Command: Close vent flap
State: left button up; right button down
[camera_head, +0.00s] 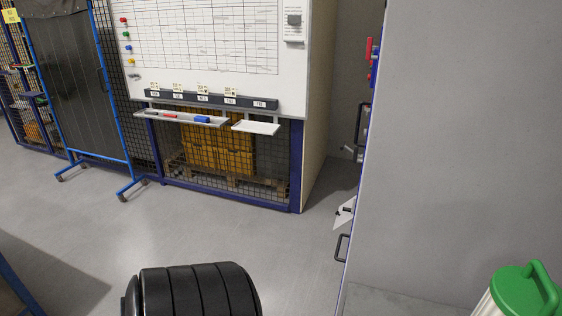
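I cannot make out a vent flap for certain. A small pale angled plate (344,214) juts out to the left from the front of a tall grey cabinet (460,140); I cannot tell whether it is the flap. The cabinet's front is seen almost edge-on, so most of it is hidden. A dark handle (341,247) sits below the plate, and a longer dark handle (360,132) sits above it. Neither of my grippers is in view.
A green-lidded container (525,292) stands at the bottom right. A whiteboard (215,50) with a pen tray hangs on a blue mesh frame, with yellow boxes (215,150) behind. A dark screen (80,85) on castors stands left. The grey floor (235,228) between is clear.

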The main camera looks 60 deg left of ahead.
aim_at(342, 217)
jog(key=u, duration=1.6)
jog(key=k, duration=0.4)
jog(key=k+z, duration=0.1)
jog(key=z, duration=0.25)
jog(key=k+z, duration=0.1)
jog(key=z, duration=0.6)
jog(key=i+j+z, duration=0.1)
jog(key=j+z, duration=0.2)
jog(key=z, duration=0.15)
jog(key=j+z, duration=0.7)
jog(key=z, duration=0.15)
jog(key=k+j, duration=0.1)
jog(key=j, duration=0.85)
jog(key=k+j, duration=0.1)
jog(key=j, duration=0.9)
jog(key=k+j, duration=0.1)
jog(key=j, duration=0.85)
